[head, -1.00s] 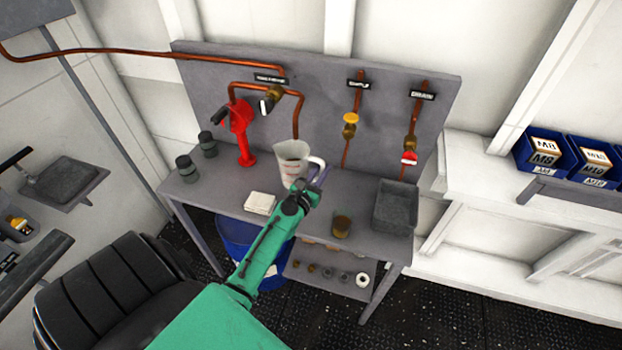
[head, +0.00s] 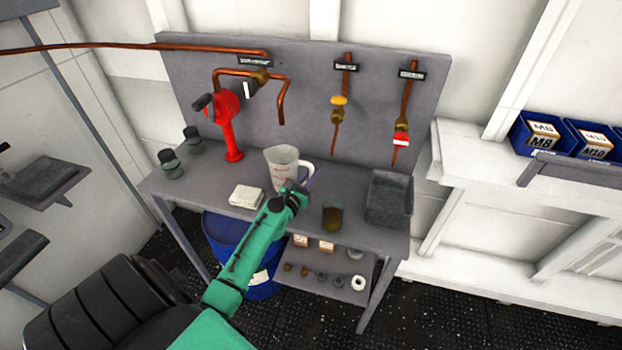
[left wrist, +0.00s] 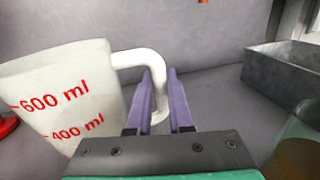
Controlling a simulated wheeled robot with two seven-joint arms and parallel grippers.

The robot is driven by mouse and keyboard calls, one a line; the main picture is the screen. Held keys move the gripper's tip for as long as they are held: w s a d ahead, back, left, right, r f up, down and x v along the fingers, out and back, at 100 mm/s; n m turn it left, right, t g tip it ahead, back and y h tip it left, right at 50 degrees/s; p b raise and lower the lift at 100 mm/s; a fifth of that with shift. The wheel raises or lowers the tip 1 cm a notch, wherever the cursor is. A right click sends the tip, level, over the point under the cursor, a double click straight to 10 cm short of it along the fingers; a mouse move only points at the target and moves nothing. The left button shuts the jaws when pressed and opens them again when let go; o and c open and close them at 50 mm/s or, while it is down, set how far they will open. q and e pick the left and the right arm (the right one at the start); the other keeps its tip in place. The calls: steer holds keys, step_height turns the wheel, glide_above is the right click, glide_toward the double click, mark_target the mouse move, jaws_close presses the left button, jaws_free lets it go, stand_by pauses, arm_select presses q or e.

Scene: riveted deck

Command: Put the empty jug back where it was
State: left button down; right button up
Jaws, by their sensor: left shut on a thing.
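A translucent white jug (head: 283,170) with red markings stands upright at the middle of the grey bench (head: 225,210), its handle to the right. In the left wrist view the jug (left wrist: 62,95) shows red 600 ml and 400 ml marks and a white handle. My left gripper (head: 306,180) is shut on the handle; its purple fingers (left wrist: 160,100) are on either side of it. Whether the jug's base touches the bench is hard to tell. No liquid shows in the jug. My right gripper is not in view.
A brown-filled beaker (head: 333,213) and a grey bin (head: 389,198) stand right of the jug. Copper pipes with valves (head: 338,112) are behind.

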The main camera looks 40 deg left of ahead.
arm_select(q)
steer(key=c, duration=1.2)
jaws_free()
steer(key=shift+a+f, duration=0.1)
steer(key=o, duration=0.4)
steer(key=shift+r, duration=0.25)
steer(key=s, duration=0.3)
steer(key=s+d+b, duration=0.1)
steer(key=s, duration=0.7)
steer(key=shift+s+d+f, duration=0.2)
steer(key=shift+s+d, duration=0.05)
steer(key=shift+d, duration=0.15)
steer(key=shift+s+r, duration=0.15)
steer(key=shift+s, duration=0.1)
